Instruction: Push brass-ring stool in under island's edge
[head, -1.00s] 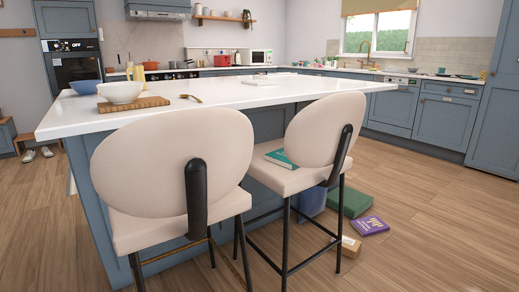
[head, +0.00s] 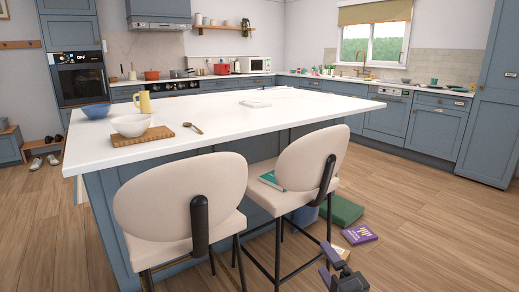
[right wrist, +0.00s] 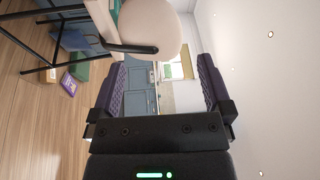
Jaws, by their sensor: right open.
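Two cream stools with round backs and dark legs stand at the near side of the island (head: 225,107). The left stool (head: 180,200) showed a brass-coloured foot bar earlier; now its lower part is mostly cut off or hidden. The right stool (head: 305,165) has dark bars and a teal book (head: 271,181) on its seat; it also shows in the right wrist view (right wrist: 155,25). Both seats reach partly toward the island's edge. My right gripper (head: 327,262) is open and empty, right of the right stool and apart from it. My left gripper is not in view.
On the floor by the right stool lie a green box (head: 342,210), a purple book (head: 360,234) and a small tan box (head: 341,252). Bowls and a wooden board (head: 142,136) sit on the island. The floor at right is clear.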

